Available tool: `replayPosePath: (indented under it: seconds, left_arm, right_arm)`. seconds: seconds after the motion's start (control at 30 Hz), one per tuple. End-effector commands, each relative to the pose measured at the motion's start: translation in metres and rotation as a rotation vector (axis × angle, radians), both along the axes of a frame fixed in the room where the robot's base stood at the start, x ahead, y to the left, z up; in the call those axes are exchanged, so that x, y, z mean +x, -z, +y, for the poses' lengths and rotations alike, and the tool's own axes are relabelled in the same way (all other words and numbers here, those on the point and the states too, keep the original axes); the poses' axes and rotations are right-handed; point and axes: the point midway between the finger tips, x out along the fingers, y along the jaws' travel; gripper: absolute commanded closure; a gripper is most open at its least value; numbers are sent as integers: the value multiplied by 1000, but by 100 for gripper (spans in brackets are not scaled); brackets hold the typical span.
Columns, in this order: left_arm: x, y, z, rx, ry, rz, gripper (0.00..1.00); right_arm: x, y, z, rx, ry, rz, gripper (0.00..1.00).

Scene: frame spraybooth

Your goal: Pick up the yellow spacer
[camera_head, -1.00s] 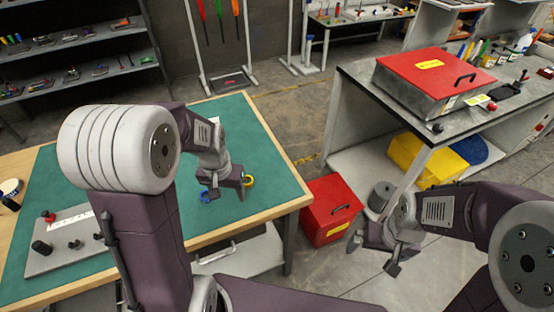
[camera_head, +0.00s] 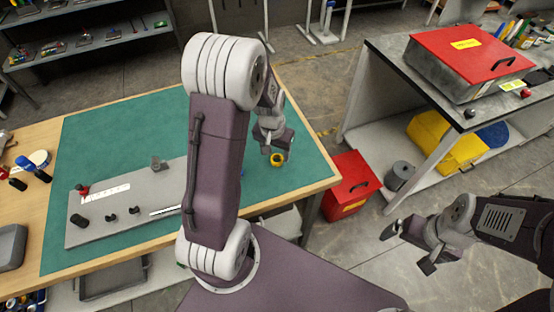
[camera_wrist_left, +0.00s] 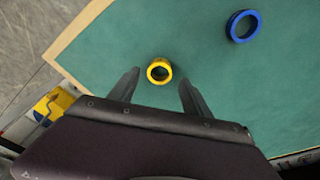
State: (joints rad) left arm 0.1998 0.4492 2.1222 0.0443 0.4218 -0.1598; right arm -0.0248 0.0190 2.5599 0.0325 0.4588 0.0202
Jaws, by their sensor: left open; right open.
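The yellow spacer (camera_head: 277,160) is a small ring on the green mat (camera_head: 120,140), near the right edge of the workbench. In the left wrist view the yellow spacer (camera_wrist_left: 159,71) lies between and slightly beyond the tips of my open left gripper (camera_wrist_left: 158,80). In the head view my left gripper (camera_head: 272,150) is just beside the spacer; its fingers are partly hidden there. A blue ring (camera_wrist_left: 243,26) lies on the mat, to the right in the wrist view. My right gripper (camera_head: 408,245) is open and empty above the floor, right of the bench.
A grey plate (camera_head: 130,225) with black knobs lies on the mat. A red box (camera_head: 350,184) stands on the floor by the bench. A side table with a red-lidded case (camera_head: 470,55) is at the right. The mat around the spacer is mostly clear.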

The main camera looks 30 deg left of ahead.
Motion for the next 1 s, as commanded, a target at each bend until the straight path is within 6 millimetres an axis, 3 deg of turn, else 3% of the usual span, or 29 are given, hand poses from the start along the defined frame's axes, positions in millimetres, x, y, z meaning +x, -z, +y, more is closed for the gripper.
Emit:
replayPosePath:
  seconds: [0.13,0.4,0.6,1.0]
  left_arm:
    - [2,24,-1,-1,0,4,43]
    - [3,29,0,0,0,0,43]
    - [3,28,0,0,0,0,99]
    - [4,19,0,0,1,-3,100]
  right_arm:
    - [0,1,0,0,0,0,0]
    - [0,1,0,0,0,0,0]
    - [0,1,0,0,0,0,0]
    - [0,1,0,0,0,0,0]
